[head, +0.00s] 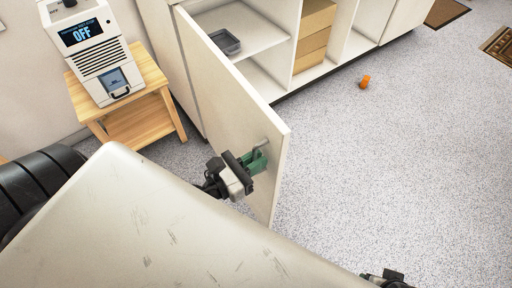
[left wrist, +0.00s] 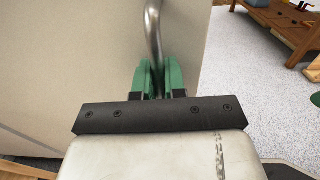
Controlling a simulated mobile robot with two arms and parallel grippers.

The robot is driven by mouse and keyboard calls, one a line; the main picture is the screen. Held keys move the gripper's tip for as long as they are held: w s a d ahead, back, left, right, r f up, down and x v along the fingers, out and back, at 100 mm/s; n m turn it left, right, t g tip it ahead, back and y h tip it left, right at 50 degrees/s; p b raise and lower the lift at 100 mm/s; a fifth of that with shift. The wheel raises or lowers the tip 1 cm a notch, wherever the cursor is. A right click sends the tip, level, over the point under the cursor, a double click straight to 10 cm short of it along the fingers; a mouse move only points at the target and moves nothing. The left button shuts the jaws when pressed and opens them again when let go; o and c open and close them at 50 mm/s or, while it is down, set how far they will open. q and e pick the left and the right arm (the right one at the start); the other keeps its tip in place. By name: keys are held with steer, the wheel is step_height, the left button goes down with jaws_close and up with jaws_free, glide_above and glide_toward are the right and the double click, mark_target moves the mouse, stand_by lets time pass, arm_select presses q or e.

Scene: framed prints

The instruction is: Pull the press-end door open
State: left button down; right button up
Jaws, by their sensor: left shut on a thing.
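The press-end door (head: 228,98) is a pale cabinet door. It stands swung out from the cabinet, with shelves showing behind it. Its metal bar handle (head: 260,147) is near the free edge; in the left wrist view the handle (left wrist: 153,35) is a curved grey bar. My left gripper (head: 257,161) has green fingers, shut on the handle; they also show on both sides of the bar in the left wrist view (left wrist: 158,80).
A white machine (head: 93,50) reading "OFF" stands on a wooden stand (head: 145,115) left of the door. The open cabinet holds a grey tray (head: 225,42) and cardboard boxes (head: 312,38). A small orange object (head: 365,82) lies on the otherwise clear speckled floor (head: 400,150).

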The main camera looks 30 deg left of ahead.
arm_select(q)
steer(key=shift+s+a, duration=0.1)
steer(key=shift+s, duration=0.2)
arm_select(e)
steer(key=shift+s+a+r, duration=0.1)
steer(key=shift+s, duration=0.2)
arm_select(q)
steer(key=c, duration=1.2)
jaws_free()
steer(key=b+v, duration=0.2)
steer(key=v, duration=0.8)
steer(key=shift+s+b, duration=0.3)
steer(key=shift+b, duration=0.1)
arm_select(e)
steer(key=shift+v, duration=2.6)
arm_select(q)
steer(key=shift+a, duration=0.15)
